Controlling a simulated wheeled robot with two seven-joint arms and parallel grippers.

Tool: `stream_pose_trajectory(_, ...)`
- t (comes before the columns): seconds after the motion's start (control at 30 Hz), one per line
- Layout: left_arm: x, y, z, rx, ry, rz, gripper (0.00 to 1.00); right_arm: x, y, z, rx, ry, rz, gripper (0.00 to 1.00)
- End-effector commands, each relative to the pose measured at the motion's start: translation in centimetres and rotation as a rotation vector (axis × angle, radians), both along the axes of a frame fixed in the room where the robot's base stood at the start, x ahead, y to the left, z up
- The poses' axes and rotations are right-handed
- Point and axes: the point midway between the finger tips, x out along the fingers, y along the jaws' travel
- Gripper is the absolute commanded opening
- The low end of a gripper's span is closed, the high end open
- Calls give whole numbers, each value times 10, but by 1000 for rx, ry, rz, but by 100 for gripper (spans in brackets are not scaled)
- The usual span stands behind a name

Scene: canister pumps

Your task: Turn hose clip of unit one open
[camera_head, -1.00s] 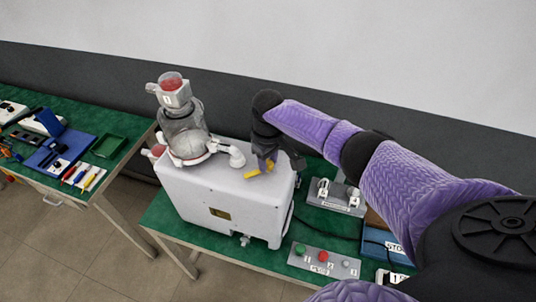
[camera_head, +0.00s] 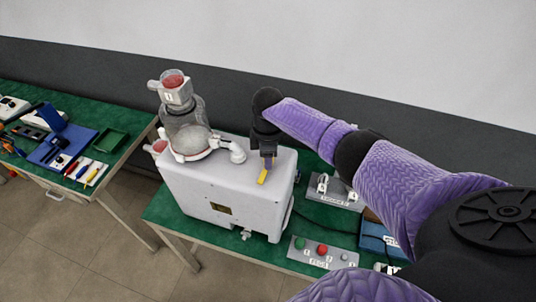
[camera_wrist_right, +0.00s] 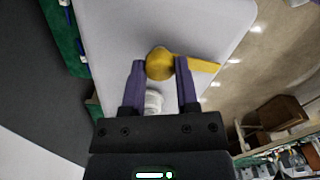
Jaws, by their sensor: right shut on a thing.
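Unit one is a white boxy pump housing (camera_head: 215,190) on the green table. A clear canister with a red-topped cap marked 1 (camera_head: 174,92) stands on its left part. The yellow hose clip (camera_head: 263,177) is on the right part of the housing's top. In the right wrist view, the clip (camera_wrist_right: 160,64) has a round hub and a tapered lever pointing right. My right gripper (camera_head: 267,160) points down onto the clip. Its two fingers (camera_wrist_right: 160,70) stand either side of the hub, shut on it. My left gripper is not in view.
A white elbow fitting (camera_head: 237,151) stands just left of my right gripper. A grey button panel (camera_head: 322,252) and a grey bracket plate (camera_head: 338,194) lie to the right of the housing. A second green table with tools and a green tray (camera_head: 110,142) is at left.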

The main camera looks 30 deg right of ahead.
Motion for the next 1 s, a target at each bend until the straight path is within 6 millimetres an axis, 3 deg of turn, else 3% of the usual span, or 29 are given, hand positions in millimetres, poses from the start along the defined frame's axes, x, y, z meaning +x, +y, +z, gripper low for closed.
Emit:
stream_pose_trajectory(0.7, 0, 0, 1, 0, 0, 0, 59, 2, -1, 2, -1, -6, 65, 0)
stream_pose_trajectory(0.73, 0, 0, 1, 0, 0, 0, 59, 2, -1, 2, -1, -6, 65, 43)
stream_pose_trajectory(0.87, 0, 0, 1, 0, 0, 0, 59, 1, -1, 2, -2, -5, 65, 70)
stream_pose_trajectory(1.0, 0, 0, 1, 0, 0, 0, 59, 1, -1, 1, -1, -3, 65, 74)
